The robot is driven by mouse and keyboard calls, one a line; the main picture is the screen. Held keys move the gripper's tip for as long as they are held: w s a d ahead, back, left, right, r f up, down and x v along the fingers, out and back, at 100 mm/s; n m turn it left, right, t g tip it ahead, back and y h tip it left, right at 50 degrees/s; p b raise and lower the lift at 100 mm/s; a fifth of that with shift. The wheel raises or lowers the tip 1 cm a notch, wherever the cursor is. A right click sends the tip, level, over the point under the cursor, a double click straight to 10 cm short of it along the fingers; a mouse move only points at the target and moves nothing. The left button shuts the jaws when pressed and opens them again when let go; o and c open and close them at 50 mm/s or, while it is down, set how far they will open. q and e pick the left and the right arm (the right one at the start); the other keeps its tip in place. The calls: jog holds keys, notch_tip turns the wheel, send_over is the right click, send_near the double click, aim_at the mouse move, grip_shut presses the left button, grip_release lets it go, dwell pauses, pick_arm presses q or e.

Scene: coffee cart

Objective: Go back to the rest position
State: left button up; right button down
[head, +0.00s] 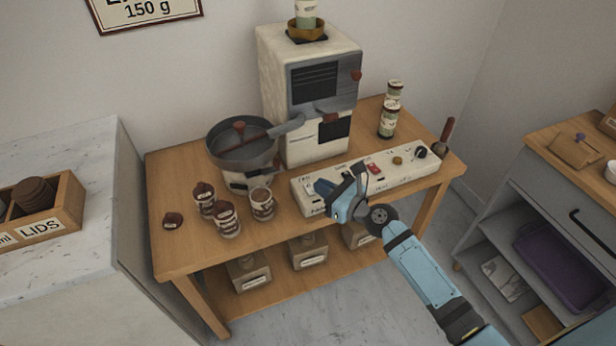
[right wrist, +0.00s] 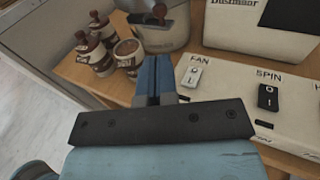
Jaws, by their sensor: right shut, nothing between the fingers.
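My right arm reaches in from the lower right of the head view. Its gripper (head: 322,187) is shut and empty, over the left end of the white control panel (head: 408,170). In the right wrist view, the shut blue fingers (right wrist: 153,75) point toward the table beside the FAN switch (right wrist: 192,76). The SPIN switch (right wrist: 267,97) lies to the right of it. My left gripper does not show in either view.
A coffee roaster (head: 285,75) with a round pan (head: 240,165) stands behind the panel. Several jars (head: 227,220) stand at the table's left, with a loose lid (head: 172,220). Two stacked tins (head: 388,122) stand behind the panel. A lid crate (head: 68,215) sits on the left counter.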

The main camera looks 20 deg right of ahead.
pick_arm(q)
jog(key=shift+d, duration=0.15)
pick_arm(e)
jog(key=shift+v, duration=0.95)
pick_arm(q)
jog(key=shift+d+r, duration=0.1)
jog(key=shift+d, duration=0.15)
pick_arm(e)
jog(key=s+a+f+n+g+h, duration=0.25)
jog(key=s+f+n, duration=0.35)
jog(key=s+n, duration=0.75)
jog(key=s+a+f+n+g+h, duration=0.25)
jog(key=s+f+n, duration=0.5)
jog(key=n, duration=1.05)
pick_arm(q)
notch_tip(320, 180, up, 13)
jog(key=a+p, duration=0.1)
jog(key=p, duration=1.4)
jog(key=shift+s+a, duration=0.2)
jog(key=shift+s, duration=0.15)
pick_arm(e)
notch_tip(320, 180, up, 14)
jog(key=s+n+t, duration=0.1)
jog(key=s, duration=0.1)
jog(key=shift+s+d+r+n, duration=0.15)
jog(key=shift+d+r+n, duration=0.1)
jog(key=shift+d+n, duration=0.1)
